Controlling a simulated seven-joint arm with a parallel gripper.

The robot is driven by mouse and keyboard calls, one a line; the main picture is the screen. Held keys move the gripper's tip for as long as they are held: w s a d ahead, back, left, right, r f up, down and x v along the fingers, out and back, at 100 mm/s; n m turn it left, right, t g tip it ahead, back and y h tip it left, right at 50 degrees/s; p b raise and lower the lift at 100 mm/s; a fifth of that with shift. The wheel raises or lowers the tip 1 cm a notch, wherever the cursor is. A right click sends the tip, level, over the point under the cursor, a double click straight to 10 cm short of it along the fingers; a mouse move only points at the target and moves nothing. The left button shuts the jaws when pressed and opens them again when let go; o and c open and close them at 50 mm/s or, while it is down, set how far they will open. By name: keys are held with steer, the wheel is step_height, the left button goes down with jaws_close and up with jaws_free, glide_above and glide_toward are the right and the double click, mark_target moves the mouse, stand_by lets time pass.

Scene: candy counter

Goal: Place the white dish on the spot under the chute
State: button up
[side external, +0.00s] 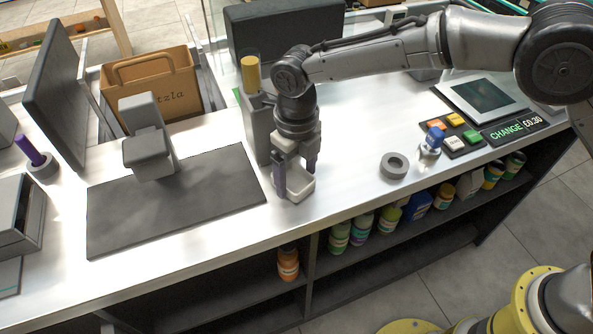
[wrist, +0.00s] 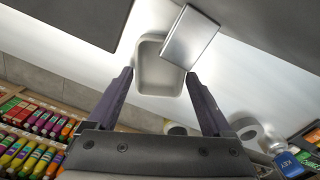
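The white dish (side external: 299,189) rests on the counter at the right end of the dark mat, in front of a grey dispenser tower (side external: 257,128). It also shows in the wrist view (wrist: 152,76). A pale metal chute (wrist: 190,38) covers the dish's upper right corner in that view. In the side view, the pale chute piece (side external: 284,143) is partly hidden by my gripper. My gripper (side external: 296,180) points down with its dark fingers on either side of the dish; they look spread, with a narrow gap at the left finger. The spot itself cannot be made out.
A dark mat (side external: 175,205) with a grey stand (side external: 148,150) lies left. The counter's front edge is close; jars stand on shelves below.

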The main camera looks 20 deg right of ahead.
mark_target(297, 187)
steer(key=shift+o, duration=0.8)
steer(key=shift+r, duration=0.1)
step_height(297, 187, up, 12)
steer(key=shift+r, duration=0.1)
